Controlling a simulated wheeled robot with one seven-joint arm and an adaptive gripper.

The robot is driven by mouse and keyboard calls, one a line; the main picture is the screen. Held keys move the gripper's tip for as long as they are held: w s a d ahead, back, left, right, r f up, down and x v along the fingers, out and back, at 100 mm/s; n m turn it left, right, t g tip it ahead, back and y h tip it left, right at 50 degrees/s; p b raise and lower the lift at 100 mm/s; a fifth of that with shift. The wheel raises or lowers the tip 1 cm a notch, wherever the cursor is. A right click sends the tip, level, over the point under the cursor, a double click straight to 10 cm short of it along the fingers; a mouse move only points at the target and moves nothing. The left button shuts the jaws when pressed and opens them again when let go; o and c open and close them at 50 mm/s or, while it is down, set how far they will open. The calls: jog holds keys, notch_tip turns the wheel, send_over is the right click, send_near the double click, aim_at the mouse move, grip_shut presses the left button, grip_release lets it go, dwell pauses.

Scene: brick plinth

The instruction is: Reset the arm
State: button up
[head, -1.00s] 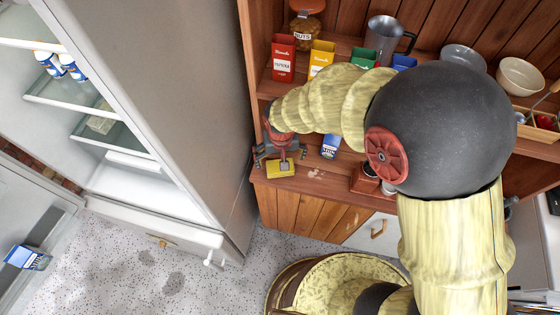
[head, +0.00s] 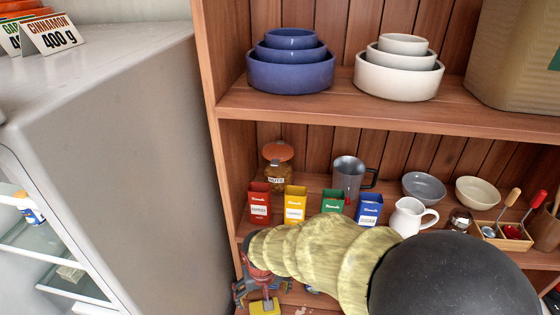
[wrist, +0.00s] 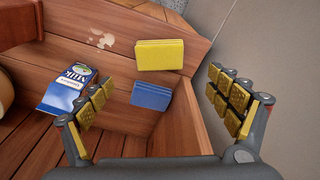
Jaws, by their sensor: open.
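My gripper (wrist: 161,80) is open and empty; its two fingers with yellow pads stand wide apart in the wrist view. Between and beyond them, a yellow sponge-like block (wrist: 160,54) lies on the wooden surface, with a blue one (wrist: 151,95) close by, nearer the gripper. Neither is gripped. A milk carton (wrist: 68,90) lies by the left finger. In the head view my gripper (head: 258,293) is low in the picture at the cabinet's left end, by the yellow block (head: 265,307). My arm hides part of the counter.
Red (head: 260,203), yellow (head: 295,205), green (head: 332,204) and blue (head: 369,209) boxes stand behind my arm, with a nut jar (head: 278,170) and grey jug (head: 348,178). A shelf (head: 400,118) with bowls is above. The fridge (head: 120,130) is left.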

jog(key=s+d+r+m+t, duration=0.1)
jog(key=s+d+r, duration=0.3)
jog(key=d+r, duration=0.4)
jog(key=s+d+r+m+t, duration=0.1)
jog(key=s+d+r, duration=0.3)
jog(key=d+r, duration=0.4)
jog(key=s+d+r+m+t, duration=0.1)
jog(key=s+d+r+t, duration=0.1)
jog(key=s+d+r, duration=0.3)
jog(key=d+r, duration=0.3)
jog(key=d, duration=0.2)
jog(key=shift+d+r+m, duration=0.3)
jog(key=shift+r, duration=0.1)
jog(key=shift+o, duration=0.5)
jog(key=shift+f, duration=0.1)
